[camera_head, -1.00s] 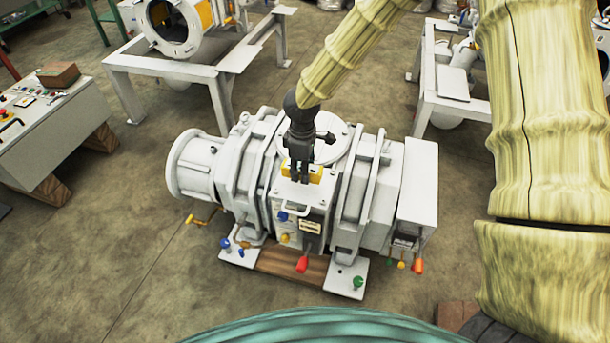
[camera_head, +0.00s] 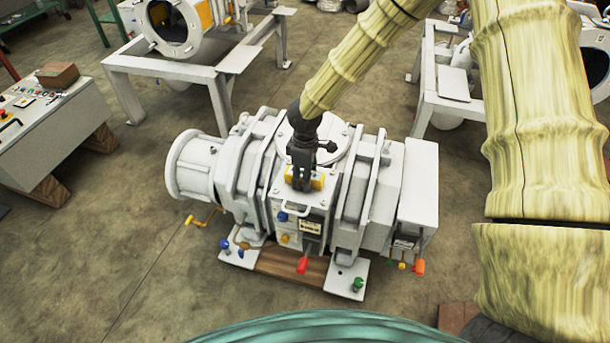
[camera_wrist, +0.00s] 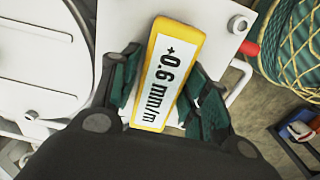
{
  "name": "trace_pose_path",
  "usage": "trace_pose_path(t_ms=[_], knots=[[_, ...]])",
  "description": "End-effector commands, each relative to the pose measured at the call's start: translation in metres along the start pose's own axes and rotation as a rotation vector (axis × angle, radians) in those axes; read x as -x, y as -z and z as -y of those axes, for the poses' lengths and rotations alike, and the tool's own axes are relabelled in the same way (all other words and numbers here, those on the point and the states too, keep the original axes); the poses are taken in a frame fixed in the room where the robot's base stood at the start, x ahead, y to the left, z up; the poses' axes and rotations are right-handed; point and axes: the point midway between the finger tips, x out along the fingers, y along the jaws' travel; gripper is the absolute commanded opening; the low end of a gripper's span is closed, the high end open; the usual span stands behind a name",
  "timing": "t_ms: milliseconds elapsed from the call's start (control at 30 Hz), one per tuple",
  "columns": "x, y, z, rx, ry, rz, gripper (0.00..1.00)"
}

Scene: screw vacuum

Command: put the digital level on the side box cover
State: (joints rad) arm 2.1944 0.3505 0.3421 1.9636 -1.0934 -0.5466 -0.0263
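The digital level (camera_wrist: 168,75) is a yellow block with a white face reading "+0.6 mm/m" in the wrist view. In the head view the level (camera_head: 318,178) shows as a small yellow block at the machine's middle. My gripper (camera_wrist: 168,88) is shut on it, with a dark green finger against each long side. In the head view my gripper (camera_head: 302,182) hides part of the level. The side box cover (camera_head: 313,202) is the pale plate on the front box, under and in front of the level. I cannot tell whether the level touches it.
A curved handle (camera_head: 295,213) stands at the front of the box. The large vacuum machine (camera_head: 203,165) has a round lid (camera_head: 338,140) behind my gripper. Coloured valves, including a red one (camera_head: 302,265), stick out in front. A control desk (camera_head: 50,125) stands at left.

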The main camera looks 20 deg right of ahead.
Motion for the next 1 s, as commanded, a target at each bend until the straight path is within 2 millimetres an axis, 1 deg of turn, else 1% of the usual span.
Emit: trace_pose_path(t_ms=[300,433,567,800,1000], knots=[[0.0,0.0,0.0,0.0,0.0,0.0,0.57],[0.004,0.0,0.0,0.0,0.0,-0.001,0.57],[0.02,0.001,-0.001,0.001,-0.002,-0.001,0.57],[0.065,0.001,-0.001,0.0,-0.003,-0.002,0.57],[0.098,0.001,0.0,0.0,-0.002,-0.002,0.57]])
